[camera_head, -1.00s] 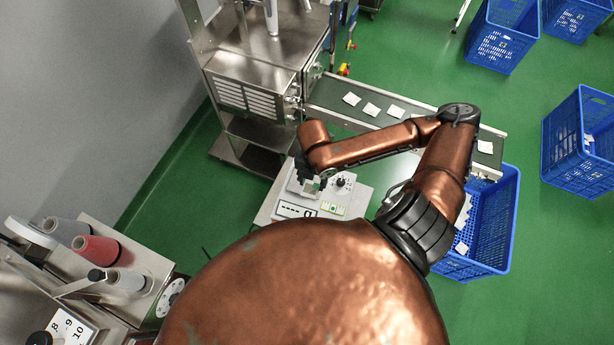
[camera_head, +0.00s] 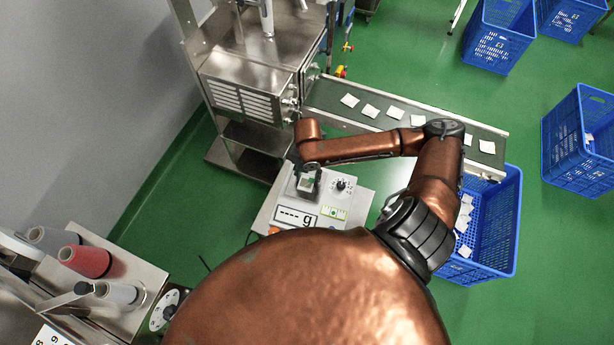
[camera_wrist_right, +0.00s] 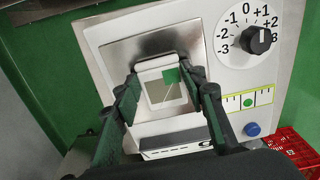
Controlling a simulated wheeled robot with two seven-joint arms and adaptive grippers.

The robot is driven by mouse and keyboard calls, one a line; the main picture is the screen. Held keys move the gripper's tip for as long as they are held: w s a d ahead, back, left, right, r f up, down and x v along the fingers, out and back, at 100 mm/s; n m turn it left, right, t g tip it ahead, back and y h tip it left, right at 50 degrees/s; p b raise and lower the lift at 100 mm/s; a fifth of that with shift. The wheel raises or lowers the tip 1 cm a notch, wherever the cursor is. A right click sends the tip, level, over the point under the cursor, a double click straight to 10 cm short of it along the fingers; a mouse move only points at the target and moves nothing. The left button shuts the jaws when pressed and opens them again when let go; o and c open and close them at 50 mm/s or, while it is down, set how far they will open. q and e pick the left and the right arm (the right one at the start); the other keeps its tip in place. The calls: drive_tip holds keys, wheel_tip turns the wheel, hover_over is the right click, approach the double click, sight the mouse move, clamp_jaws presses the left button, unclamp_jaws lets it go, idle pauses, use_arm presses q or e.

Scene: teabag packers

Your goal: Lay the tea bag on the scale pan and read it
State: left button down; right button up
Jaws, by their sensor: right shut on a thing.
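My right gripper (camera_head: 309,180) is over the scale (camera_head: 342,208) and shut on a tea bag. In the right wrist view the tea bag (camera_wrist_right: 156,92), white-edged with a greyish middle and a green tag (camera_wrist_right: 171,76), lies between the fingertips (camera_wrist_right: 165,86). The square metal scale pan (camera_wrist_right: 122,52) is behind and below it. I cannot tell whether the bag touches the pan. The scale display (camera_head: 295,216) reads dashes and "g", with no number. A dial (camera_wrist_right: 258,40) marked -3 to +3 sits beside the pan. My left gripper is not in view.
A conveyor (camera_head: 386,104) with several tea bags runs behind the scale from a steel machine (camera_head: 250,90). A blue crate (camera_head: 490,245) with tea bags stands at its right end. Thread spools (camera_head: 84,260) stand at lower left.

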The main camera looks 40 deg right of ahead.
sight(307, 179)
drive_tip(key=shift+f, duration=0.15)
drive_tip(key=o, duration=0.6)
wheel_tip(307, 179, up, 12)
drive_tip(key=shift+r+p, duration=0.15)
drive_tip(key=shift+p, duration=0.9)
